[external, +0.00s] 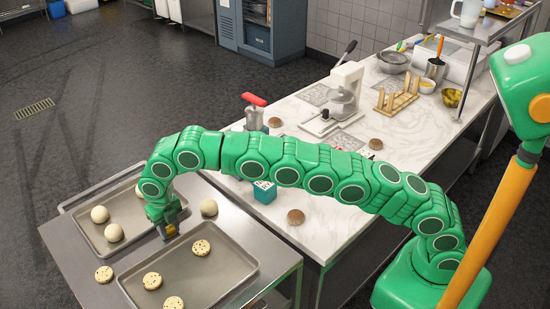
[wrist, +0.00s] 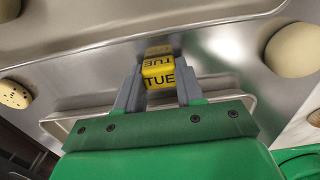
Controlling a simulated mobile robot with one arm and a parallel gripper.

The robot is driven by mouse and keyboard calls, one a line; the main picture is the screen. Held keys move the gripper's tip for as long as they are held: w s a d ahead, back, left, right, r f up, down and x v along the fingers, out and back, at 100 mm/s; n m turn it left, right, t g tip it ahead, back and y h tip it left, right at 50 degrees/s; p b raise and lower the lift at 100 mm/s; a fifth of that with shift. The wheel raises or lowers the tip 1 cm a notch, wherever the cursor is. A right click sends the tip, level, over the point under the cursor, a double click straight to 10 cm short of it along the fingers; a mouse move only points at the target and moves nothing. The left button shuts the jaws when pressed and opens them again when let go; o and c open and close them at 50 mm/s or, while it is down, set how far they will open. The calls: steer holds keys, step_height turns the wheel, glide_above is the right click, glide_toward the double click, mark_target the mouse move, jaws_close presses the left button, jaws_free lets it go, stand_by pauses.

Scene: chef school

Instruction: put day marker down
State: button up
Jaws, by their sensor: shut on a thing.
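The day marker (wrist: 158,74) is a small yellow block with "TUE" in black letters. In the wrist view it sits between the two grey fingers of my gripper (wrist: 157,88), which is shut on it. A second "TUE" shows just above it in that view; I cannot tell if it is another face or a reflection. In the external view my gripper (external: 168,233) points down between the two baking trays, low over the metal table. The marker is small and mostly hidden there. I cannot tell whether it touches the surface.
The rear tray (external: 85,238) holds pale dough balls (external: 99,214); the front tray (external: 225,284) holds speckled cookies (external: 200,247). Another dough ball (external: 208,207) is right of my gripper. The marble counter (external: 330,232) holds a teal block (external: 264,192), brown rounds and kitchen tools.

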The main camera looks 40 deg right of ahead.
mark_target(169, 229)
steer(key=o, duration=1)
steer(key=shift+r, duration=3.85)
